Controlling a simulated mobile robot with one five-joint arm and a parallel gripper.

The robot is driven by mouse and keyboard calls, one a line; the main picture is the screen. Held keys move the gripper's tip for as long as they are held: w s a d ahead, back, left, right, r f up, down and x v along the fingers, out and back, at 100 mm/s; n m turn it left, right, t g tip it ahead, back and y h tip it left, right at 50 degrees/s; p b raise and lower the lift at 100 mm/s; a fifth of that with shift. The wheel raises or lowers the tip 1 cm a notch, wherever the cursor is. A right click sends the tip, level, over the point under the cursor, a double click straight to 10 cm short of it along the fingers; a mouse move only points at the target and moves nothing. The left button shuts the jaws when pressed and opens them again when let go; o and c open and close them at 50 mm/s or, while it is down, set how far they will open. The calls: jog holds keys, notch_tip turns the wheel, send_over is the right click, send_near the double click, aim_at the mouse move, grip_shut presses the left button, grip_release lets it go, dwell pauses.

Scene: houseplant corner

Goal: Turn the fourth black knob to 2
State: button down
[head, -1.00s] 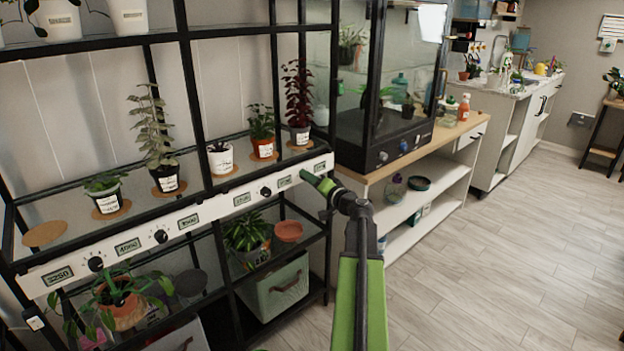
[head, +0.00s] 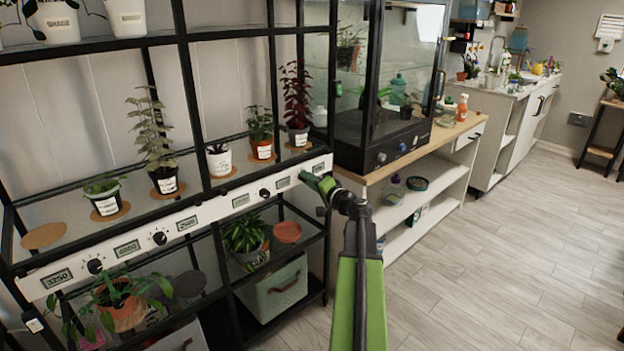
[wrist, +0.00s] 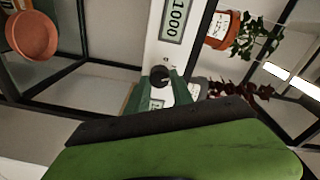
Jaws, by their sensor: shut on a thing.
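The white control panel (head: 215,207) runs along the shelf's front edge, with black knobs and small displays. The first knob (head: 95,266), second knob (head: 159,238) and third knob (head: 264,193) show in the head view. My green gripper (head: 308,179) is at the panel's right end and hides the fourth knob there. In the wrist view the fourth black knob (wrist: 160,74) sits between my gripper's fingers (wrist: 160,86), which are shut on it. A display reading 1000 (wrist: 173,20) is beside it. I cannot read the knob's setting.
Potted plants stand on the shelf above the panel, including a dark red one (head: 297,95). A terracotta saucer (head: 287,232) and a grey bin (head: 275,290) are below. A wooden-topped bench (head: 420,140) with a glass cabinet stands right. The floor (head: 500,250) is clear.

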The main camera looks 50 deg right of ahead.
jog(key=m, duration=0.4)
jog(key=shift+p, duration=0.35)
jog(key=shift+m, duration=0.4)
jog(key=c, duration=1.1)
grip_release()
jog(key=shift+w, duration=0.1)
jog(key=s+a, duration=0.2)
jog(key=s, duration=1.5)
jog(key=shift+s+r+p, duration=0.2)
jog(key=shift+r+p, duration=0.2)
jog(key=shift+p, duration=0.05)
jog(key=shift+a, duration=0.1)
